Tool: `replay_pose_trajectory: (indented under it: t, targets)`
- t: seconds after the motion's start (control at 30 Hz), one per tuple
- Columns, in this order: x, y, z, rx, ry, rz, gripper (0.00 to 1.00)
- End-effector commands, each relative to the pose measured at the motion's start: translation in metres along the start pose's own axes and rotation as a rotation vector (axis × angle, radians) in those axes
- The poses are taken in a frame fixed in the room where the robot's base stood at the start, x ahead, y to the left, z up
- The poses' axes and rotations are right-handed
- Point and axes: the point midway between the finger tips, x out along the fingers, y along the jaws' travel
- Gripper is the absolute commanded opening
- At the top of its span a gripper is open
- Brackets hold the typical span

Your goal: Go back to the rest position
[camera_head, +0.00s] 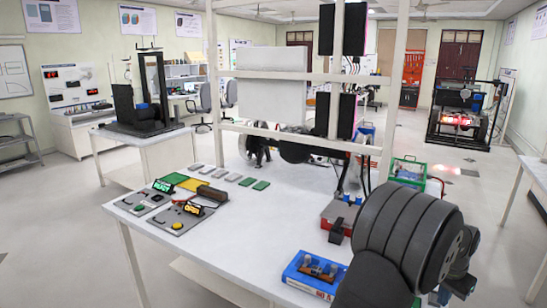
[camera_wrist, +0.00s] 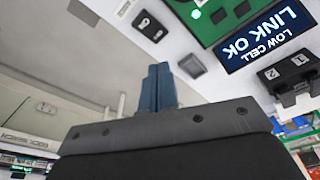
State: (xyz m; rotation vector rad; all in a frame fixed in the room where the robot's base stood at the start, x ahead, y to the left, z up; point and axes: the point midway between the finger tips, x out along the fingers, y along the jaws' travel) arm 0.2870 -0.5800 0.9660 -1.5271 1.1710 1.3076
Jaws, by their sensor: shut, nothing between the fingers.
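My gripper (camera_wrist: 161,86) shows in the wrist view, its two blue-grey fingers pressed together with nothing between them. The dark gripper body fills the bottom of that view. In the head view my dark, ribbed arm stands at the front right, over the table's right end, and I cannot make out the fingertips there. A display (camera_wrist: 265,35) reading "LINK OK" and "LOW CELL" shows at the upper right of the wrist view, apart from the fingers.
The white table (camera_head: 235,240) holds two button panels (camera_head: 180,218), several small flat blocks, a blue tray (camera_head: 308,275) and a red box (camera_head: 340,217). A white frame (camera_head: 300,135) stands at its back. The table's front middle is clear.

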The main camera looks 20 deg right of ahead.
Motion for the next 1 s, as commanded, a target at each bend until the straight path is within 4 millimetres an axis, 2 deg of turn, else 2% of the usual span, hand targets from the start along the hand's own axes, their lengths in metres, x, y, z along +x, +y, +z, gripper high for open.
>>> replay_pose_trajectory:
  t: [0.03, 0.33, 0.4, 0.73, 1.0]
  targets:
    - [0.017, 0.0, 0.004, 0.0, -0.01, 0.002, 0.0]
    - [0.077, 0.0, 0.014, 0.0, -0.008, 0.001, 0.0]
    - [0.053, 0.0, 0.008, 0.0, 0.001, 0.0, 0.0]
    - [-0.012, 0.0, -0.002, 0.0, 0.001, 0.0, 0.0]
    - [-0.044, -0.025, 0.027, -0.06, 0.019, -0.013, 0.0]
